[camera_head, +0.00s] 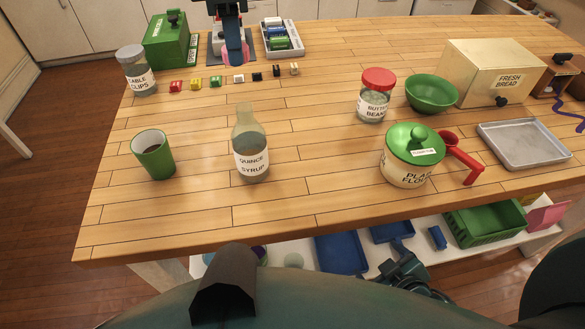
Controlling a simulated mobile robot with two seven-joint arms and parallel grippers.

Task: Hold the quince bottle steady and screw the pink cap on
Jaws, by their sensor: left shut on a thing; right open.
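The quince bottle (250,150), labelled QUINCE SYRUP, stands upright on the wooden table left of the middle. Its neck shows no cap, and no gripper touches it. My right gripper (402,268) looks dark and jointed, below the front edge near the lower shelf. It is open and apart from the table things.
A green cup (153,154) stands left of the bottle. Several small blocks lie behind. The table between bottle and canister is clear.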

